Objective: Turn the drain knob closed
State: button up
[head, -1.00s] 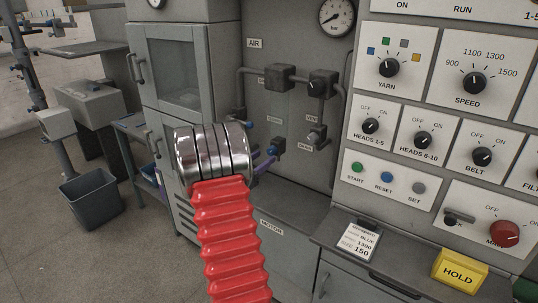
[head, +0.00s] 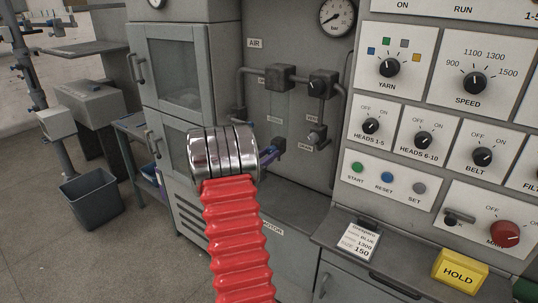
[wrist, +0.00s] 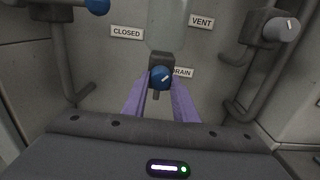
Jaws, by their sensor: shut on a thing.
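The blue drain knob (wrist: 161,77) sits at the middle of the wrist view, on a dark valve block below a pale cylinder.
A grey knob (wrist: 284,29) on a pipe is at the right, near the VENT label (wrist: 201,22). Another blue knob (wrist: 97,5) is at the upper left. Pipes run down both sides. The control panel (head: 455,120) stands to the right in the head view.

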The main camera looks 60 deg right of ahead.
jog(key=c, duration=0.4)
jog(key=shift+c, duration=0.2)
jog(key=shift+n, duration=0.3)
jog(key=n, duration=1.6)
jog(key=shift+s+a+f, duration=0.1)
jog(key=shift+n, duration=0.3)
